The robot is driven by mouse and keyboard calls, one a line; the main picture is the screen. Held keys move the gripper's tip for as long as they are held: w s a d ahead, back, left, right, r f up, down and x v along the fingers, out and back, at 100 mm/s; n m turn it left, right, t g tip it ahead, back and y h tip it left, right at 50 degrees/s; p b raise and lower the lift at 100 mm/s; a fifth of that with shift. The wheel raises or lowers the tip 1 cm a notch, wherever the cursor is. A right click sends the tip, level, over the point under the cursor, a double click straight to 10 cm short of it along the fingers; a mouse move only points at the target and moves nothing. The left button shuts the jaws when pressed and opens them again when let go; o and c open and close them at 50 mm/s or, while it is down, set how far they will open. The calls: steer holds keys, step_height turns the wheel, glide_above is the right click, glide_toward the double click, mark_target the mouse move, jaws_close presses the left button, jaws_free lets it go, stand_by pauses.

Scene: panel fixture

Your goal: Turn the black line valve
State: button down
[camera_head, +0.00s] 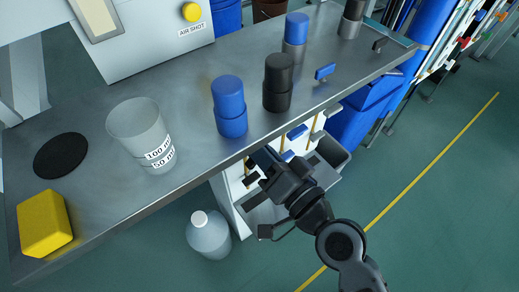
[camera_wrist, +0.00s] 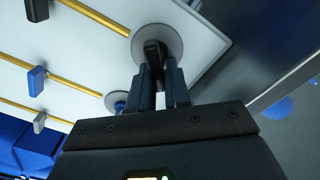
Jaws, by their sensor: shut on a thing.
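The black line valve handle (camera_wrist: 152,53) stands out from a round pale disc (camera_wrist: 174,40) on the white panel in the wrist view. A yellow line runs into that disc from the upper left. My gripper (camera_wrist: 158,72) is shut on the black handle, one finger on each side, so the fingers hide its lower part. In the head view my gripper (camera_head: 258,162) reaches in below the bench's front edge. The bench and my gripper hide the black valve there.
The metal bench (camera_head: 190,170) overhangs with bottles and a beaker (camera_head: 135,120). A jug (camera_head: 208,238) stands below.

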steer(key=m, duration=0.5)
steer(key=shift+w+d+f, duration=0.15)
steer(key=shift+d+f, duration=0.15)
steer(key=shift+f, duration=0.1)
steer(key=shift+f+m, duration=0.25)
steer(key=shift+m, duration=1.45)
steer(key=c, duration=1.2)
jaws_free()
steer(key=shift+o, duration=0.2)
steer(key=b+v, duration=0.1)
steer(key=v, duration=0.6)
steer(key=shift+s+d, duration=0.2)
steer(key=shift+s, duration=0.15)
